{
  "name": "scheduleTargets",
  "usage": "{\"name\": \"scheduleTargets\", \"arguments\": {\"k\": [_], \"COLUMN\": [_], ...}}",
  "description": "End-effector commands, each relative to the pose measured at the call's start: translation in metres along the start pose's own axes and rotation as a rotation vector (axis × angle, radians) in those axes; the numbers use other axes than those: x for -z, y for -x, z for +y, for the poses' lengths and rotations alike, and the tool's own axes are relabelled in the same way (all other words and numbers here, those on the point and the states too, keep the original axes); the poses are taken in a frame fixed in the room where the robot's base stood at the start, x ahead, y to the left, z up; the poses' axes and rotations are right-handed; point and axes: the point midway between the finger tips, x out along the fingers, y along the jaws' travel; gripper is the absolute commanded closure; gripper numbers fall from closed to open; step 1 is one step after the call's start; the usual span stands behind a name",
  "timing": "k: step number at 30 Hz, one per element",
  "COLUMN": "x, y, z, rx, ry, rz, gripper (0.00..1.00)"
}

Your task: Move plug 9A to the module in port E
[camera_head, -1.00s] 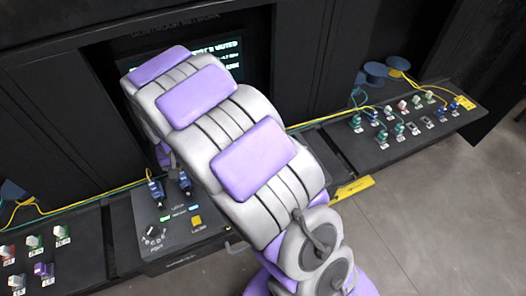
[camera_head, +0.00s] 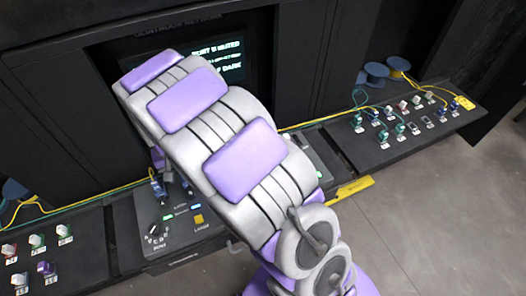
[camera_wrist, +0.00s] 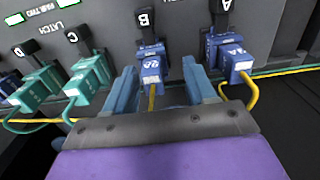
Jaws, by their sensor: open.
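In the wrist view, my gripper (camera_wrist: 159,70) is open, with one blue finger on each side of a small blue plug (camera_wrist: 151,69) at port B. The fingers appear apart from the plug. Its label is too small to read surely, so I cannot tell if it is 9A. A yellow cable runs from it towards my palm. Another blue plug (camera_wrist: 230,58) sits at port A, right of the right finger. No port marked E can be read in either view. In the head view my arm hides my gripper.
Teal plugs sit at port C (camera_wrist: 88,78) and port D (camera_wrist: 38,86), left of my fingers. A right shelf (camera_head: 372,155) holds several plugs and modules. A control panel (camera_head: 160,256) and left shelf (camera_head: 85,268) lie left of my arm. Yellow and green cables cross the shelves.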

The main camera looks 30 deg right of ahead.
Motion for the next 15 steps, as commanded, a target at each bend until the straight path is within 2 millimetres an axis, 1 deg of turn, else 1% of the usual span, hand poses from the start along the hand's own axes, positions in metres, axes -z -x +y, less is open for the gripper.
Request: {"name": "scheduleTargets", "arguments": {"k": [10,15], "x": [0.0002,0.0003], "y": [0.0012,0.0007], "z": [0.0085,0.0086], "rx": [0.004,0.004], "ry": [0.000,0.000], "rz": [0.000,0.000], "gripper": [0.45,0.45]}}
